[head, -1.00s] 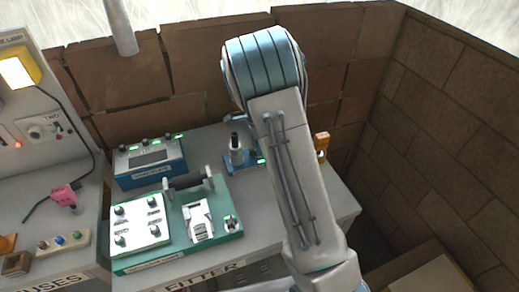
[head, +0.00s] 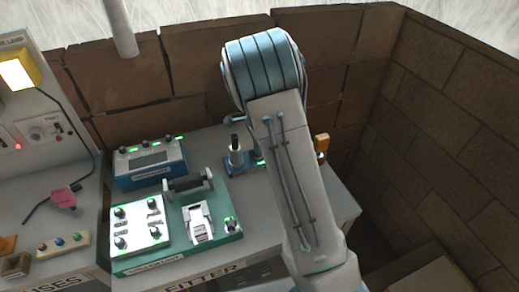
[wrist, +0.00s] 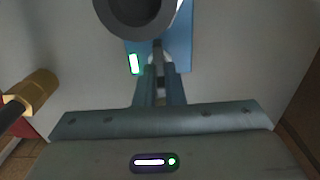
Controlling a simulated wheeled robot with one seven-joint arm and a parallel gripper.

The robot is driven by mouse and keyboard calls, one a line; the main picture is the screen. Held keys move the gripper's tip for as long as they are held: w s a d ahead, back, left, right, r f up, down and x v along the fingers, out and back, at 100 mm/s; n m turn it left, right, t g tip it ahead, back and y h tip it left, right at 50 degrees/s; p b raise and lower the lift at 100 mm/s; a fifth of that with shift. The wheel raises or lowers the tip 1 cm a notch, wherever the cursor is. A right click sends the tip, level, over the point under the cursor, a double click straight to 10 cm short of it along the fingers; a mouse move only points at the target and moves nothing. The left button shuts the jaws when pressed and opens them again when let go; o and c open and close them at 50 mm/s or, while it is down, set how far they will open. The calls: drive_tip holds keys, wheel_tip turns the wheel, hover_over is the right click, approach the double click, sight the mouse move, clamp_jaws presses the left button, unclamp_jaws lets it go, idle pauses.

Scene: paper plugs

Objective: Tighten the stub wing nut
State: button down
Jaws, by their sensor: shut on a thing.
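The stub wing nut (wrist: 158,48) is a small grey piece at the blue fixture, partly hidden by my fingers and by a dark round ring at the top of the wrist view. My gripper (wrist: 159,72) is shut on it, with its two blue-grey fingers close together either side. The blue fixture (wrist: 181,48) carries a green-lit indicator (wrist: 134,64) left of the fingers. In the head view the fixture (head: 238,168) stands on the bench with a dark-topped upright post (head: 236,143). My arm hides the gripper and nut there.
A green panel (head: 222,247) with white switch plates and a dark roller stands left of the fixture. A blue box with knobs (head: 150,166) is behind it. An orange piece (head: 321,144) stands right of my arm; a brass cylinder (wrist: 34,92) is at left in the wrist view.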

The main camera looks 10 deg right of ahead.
drive_tip(key=shift+m+p, duration=0.9)
drive_tip(key=shift+m, duration=0.8)
drive_tip(key=c, duration=1.6)
unclamp_jaws()
wheel_tip(320, 180, up, 4)
drive_tip(key=p, duration=0.3)
